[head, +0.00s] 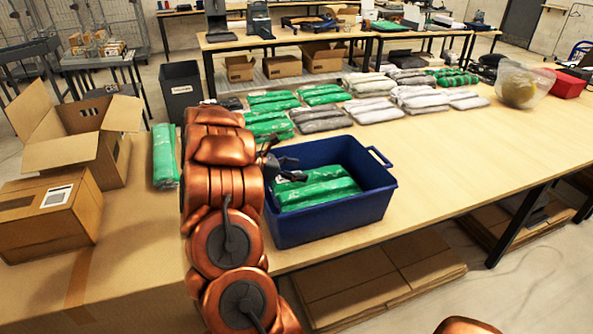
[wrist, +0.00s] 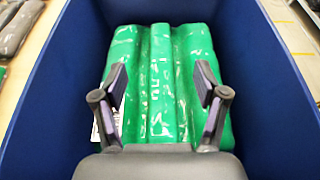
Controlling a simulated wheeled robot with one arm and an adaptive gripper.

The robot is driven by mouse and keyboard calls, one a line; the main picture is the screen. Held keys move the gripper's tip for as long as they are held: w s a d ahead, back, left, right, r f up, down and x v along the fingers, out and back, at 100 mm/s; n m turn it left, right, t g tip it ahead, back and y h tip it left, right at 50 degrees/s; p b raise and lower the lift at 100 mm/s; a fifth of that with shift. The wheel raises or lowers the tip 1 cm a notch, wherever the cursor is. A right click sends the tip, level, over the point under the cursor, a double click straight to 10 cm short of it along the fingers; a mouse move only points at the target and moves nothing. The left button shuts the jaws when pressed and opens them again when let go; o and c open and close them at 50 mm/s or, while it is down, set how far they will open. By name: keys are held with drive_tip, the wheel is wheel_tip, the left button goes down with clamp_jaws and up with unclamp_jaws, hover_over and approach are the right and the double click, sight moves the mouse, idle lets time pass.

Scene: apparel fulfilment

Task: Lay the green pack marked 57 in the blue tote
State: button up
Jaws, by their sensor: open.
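The blue tote (head: 325,222) stands on the near edge of the wooden table, in front of my arm's right side. A green pack (head: 318,188) lies in it; it also shows in the wrist view (wrist: 160,75), flat on the tote's floor between the blue walls (wrist: 268,70). Its surface has folds and pale print, but I cannot read a 57 on it. My gripper (head: 284,166) is inside the tote's opening. In the wrist view my gripper (wrist: 160,85) is open, its two fingers apart above the pack, with nothing visibly held between them.
Rows of green packs (head: 272,97), grey packs (head: 320,118) and white packs (head: 374,109) lie behind the tote. The table right of the tote is clear up to a clear bin (head: 523,87).

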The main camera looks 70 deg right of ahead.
drive_tip(key=r+b+v, duration=0.1)
drive_tip(key=b+v, duration=0.2)
drive_tip(key=v, duration=0.9)
drive_tip(key=a+m+t+y, duration=0.1)
drive_tip(key=a+t+y, duration=0.15)
drive_tip(key=a, duration=0.95)
drive_tip(key=s+a+m+t+y, duration=0.2)
drive_tip(key=s+a, duration=0.3)
drive_tip(key=a, duration=0.7)
drive_tip(key=s+a+m+t+y, duration=0.2)
drive_tip(key=s+a+m, duration=0.1)
drive_tip(key=a, duration=0.9)
drive_tip(key=s+a+m+t+y, duration=0.2)
drive_tip(key=s+a, duration=0.4)
drive_tip(key=a, duration=0.7)
drive_tip(key=shift+s+f+y, duration=0.3)
drive_tip(key=shift+f+y, duration=0.05)
drive_tip(key=shift+r+p, duration=0.1)
drive_tip(key=shift+p, duration=0.25)
drive_tip(key=shift+r, duration=0.25)
